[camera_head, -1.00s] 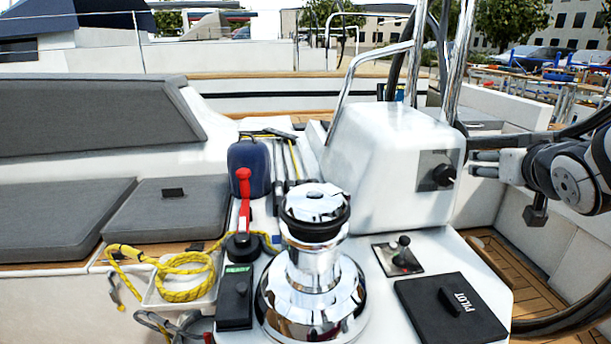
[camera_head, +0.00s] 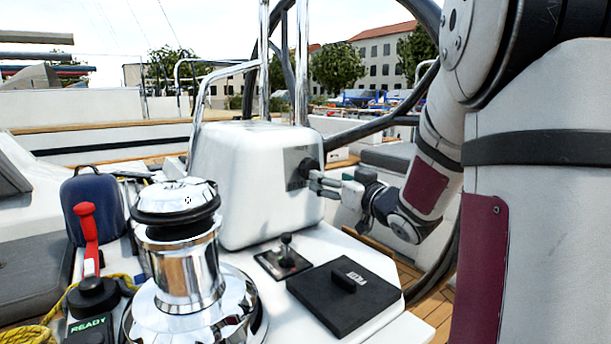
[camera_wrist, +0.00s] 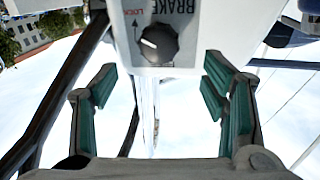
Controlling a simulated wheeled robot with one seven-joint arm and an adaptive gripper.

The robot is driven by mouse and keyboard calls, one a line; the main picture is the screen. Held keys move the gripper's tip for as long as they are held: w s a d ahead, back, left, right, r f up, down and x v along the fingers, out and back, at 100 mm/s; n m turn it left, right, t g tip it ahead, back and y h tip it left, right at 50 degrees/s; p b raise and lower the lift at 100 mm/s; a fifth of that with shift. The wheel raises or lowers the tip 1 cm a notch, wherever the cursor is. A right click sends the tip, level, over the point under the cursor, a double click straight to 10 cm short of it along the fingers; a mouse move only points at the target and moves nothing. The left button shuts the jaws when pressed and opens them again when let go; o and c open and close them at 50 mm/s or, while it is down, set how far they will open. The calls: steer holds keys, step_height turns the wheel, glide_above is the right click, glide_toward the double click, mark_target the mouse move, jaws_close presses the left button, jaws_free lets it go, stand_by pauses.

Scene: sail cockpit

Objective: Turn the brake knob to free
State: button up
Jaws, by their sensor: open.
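The black round brake knob (camera_wrist: 158,43) sits on a grey plate marked BRAKE and LOCK, upside down in the wrist view. Its white mark points to the left there. In the head view the knob (camera_head: 308,167) is on the right face of the white pedestal (camera_head: 235,185), partly hidden by my fingers. My gripper (camera_wrist: 160,80) is open, with green-padded fingers spread wide and nothing between the pads. The knob appears beyond the fingertips, roughly centred between them. In the head view my gripper (camera_head: 318,184) is right by the plate; contact cannot be told.
A chrome winch (camera_head: 185,265) stands left of the pedestal. A small black lever (camera_head: 286,250) and a black PILOT box (camera_head: 345,290) are in front of it. A red-handled lever (camera_head: 89,235) is at left. The dark steering wheel rim (camera_head: 385,108) curves behind my arm.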

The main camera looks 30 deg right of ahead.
mark_target(310, 169)
steer(key=w, duration=0.3)
steer(key=w+b, duration=0.1)
steer(key=w, duration=0.3)
steer(key=w+d+b, duration=0.1)
steer(key=w, duration=0.2)
steer(key=shift+w, duration=0.4)
steer(key=shift+b, duration=0.3)
steer(key=c, duration=1.1)
